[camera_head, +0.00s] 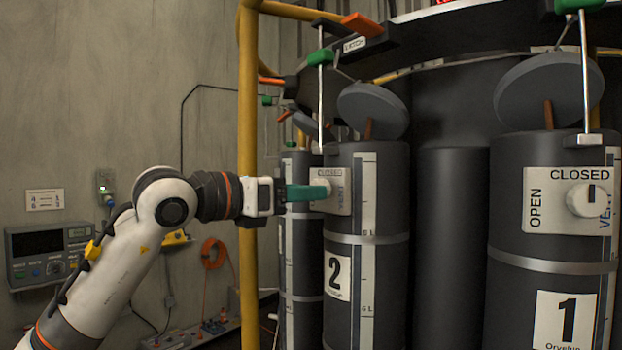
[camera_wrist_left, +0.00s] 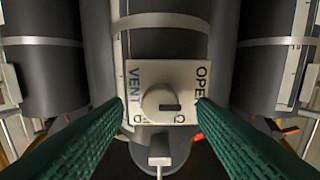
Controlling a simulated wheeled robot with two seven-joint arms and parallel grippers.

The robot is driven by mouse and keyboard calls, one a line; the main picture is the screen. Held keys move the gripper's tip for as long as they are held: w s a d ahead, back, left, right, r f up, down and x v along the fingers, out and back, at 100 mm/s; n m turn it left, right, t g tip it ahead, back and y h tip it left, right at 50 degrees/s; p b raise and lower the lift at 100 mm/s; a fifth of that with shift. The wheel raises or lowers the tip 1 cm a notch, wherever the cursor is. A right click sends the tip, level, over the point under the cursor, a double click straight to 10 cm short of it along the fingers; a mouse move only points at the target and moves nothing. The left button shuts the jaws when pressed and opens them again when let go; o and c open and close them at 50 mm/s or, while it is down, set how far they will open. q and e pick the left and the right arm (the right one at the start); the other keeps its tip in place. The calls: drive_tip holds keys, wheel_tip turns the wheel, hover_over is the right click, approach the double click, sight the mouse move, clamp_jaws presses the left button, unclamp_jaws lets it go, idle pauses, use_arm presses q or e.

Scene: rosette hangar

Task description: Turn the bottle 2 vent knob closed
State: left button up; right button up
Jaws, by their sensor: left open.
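Bottle 2 (camera_head: 387,209) is a dark cylinder with a white "2" label. Its vent plate (camera_head: 344,205) carries a pale round knob (camera_head: 322,186), partly hidden by my fingers in the head view. My left gripper (camera_head: 325,190) reaches in from the left, green fingers at the knob. In the left wrist view, upside down, the knob (camera_wrist_left: 156,101) sits between the open fingers of the gripper (camera_wrist_left: 160,103), with a gap on each side. Its dark mark points right, toward OPEN; CLOSED is at the bottom, partly covered by the knob. My right gripper is not in view.
Bottle 1 (camera_head: 460,216) stands at the right, its knob (camera_head: 587,199) marked toward CLOSED. A yellow post (camera_head: 248,120) rises behind my left wrist. A round lid (camera_head: 372,108) tilts above bottle 2, and a thin rod (camera_head: 320,100) hangs close to my fingers.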

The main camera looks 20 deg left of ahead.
use_arm(q)
drive_tip(key=shift+p+x, duration=0.3)
drive_tip(key=shift+x, duration=1.1)
drive_tip(key=shift+c, duration=0.5)
drive_tip(key=c, duration=0.9)
drive_tip(key=shift+m, duration=0.3)
drive_tip(key=m+b, duration=0.3)
drive_tip(key=m, duration=1.4)
drive_tip(key=shift+a+r, duration=0.1)
drive_tip(key=shift+m, duration=0.3)
